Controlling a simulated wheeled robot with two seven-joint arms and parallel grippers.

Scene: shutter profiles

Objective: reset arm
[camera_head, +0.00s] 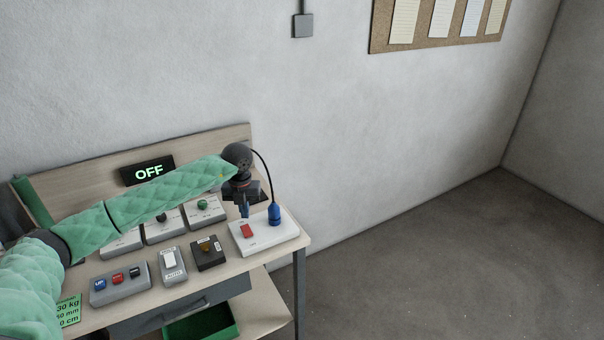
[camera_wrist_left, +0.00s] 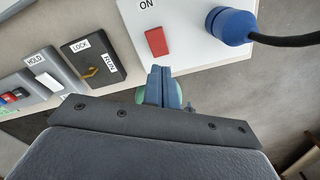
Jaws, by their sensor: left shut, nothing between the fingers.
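My left arm, in a green padded sleeve, reaches in from the left over the bench in the head view. My left gripper (camera_head: 244,208) points down above the white switch box, its blue fingers together and empty. In the left wrist view the gripper (camera_wrist_left: 163,86) shows shut just below the red rocker switch (camera_wrist_left: 156,41); I cannot tell whether it touches the box. The red switch (camera_head: 247,231) sits on the white box (camera_head: 277,239) beside a blue plug (camera_head: 274,214) with a black cable. My right gripper is not in view.
The bench (camera_head: 262,258) also holds a three-button box (camera_head: 120,284), a grey rocker box (camera_head: 173,265), a dark key-switch box (camera_head: 208,253) and several dial boxes behind. A display reading OFF (camera_head: 147,171) stands at the back. Floor to the right is clear.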

